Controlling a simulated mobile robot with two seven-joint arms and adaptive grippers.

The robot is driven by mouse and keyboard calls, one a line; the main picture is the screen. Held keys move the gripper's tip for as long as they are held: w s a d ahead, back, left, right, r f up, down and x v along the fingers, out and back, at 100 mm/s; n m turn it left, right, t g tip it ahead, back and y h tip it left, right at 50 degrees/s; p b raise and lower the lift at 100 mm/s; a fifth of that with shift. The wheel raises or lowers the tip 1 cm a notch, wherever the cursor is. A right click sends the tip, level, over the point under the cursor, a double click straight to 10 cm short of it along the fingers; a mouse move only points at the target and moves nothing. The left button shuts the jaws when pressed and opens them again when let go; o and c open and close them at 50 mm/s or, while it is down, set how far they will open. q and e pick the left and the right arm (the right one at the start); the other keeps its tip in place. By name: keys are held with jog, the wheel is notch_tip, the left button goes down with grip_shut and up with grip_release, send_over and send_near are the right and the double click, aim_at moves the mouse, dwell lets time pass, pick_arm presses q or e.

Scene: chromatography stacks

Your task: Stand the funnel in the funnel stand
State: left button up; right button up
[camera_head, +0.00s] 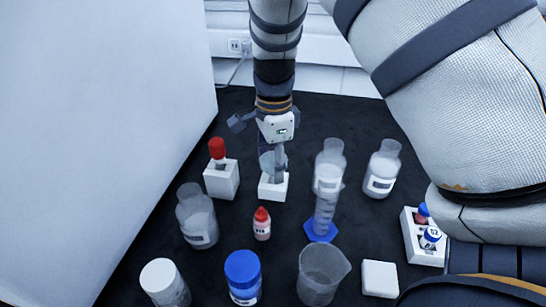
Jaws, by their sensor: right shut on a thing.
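My right gripper (275,160) points down near the middle of the table. It is shut on a pale translucent thing that looks like the funnel (266,160), mostly hidden by the fingers. The funnel stand (273,190) appears to be the small white block directly below the gripper. The funnel's lower part overlaps the top of this block in the picture. I cannot tell how deep its stem sits in the block. My left gripper is not in view.
A white block (221,182) with a red-topped item stands close on the left. A red-capped dropper bottle (262,226) is in front, and a graduated cylinder (324,212) on a blue foot is at right. Bottles, a beaker (321,275) and a vial rack (424,256) surround them.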

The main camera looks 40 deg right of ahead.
jog(key=shift+f, duration=0.4)
jog(key=shift+f, duration=0.65)
jog(key=o, duration=1.1)
jog(key=o, duration=0.4)
jog(key=shift+r, duration=0.1)
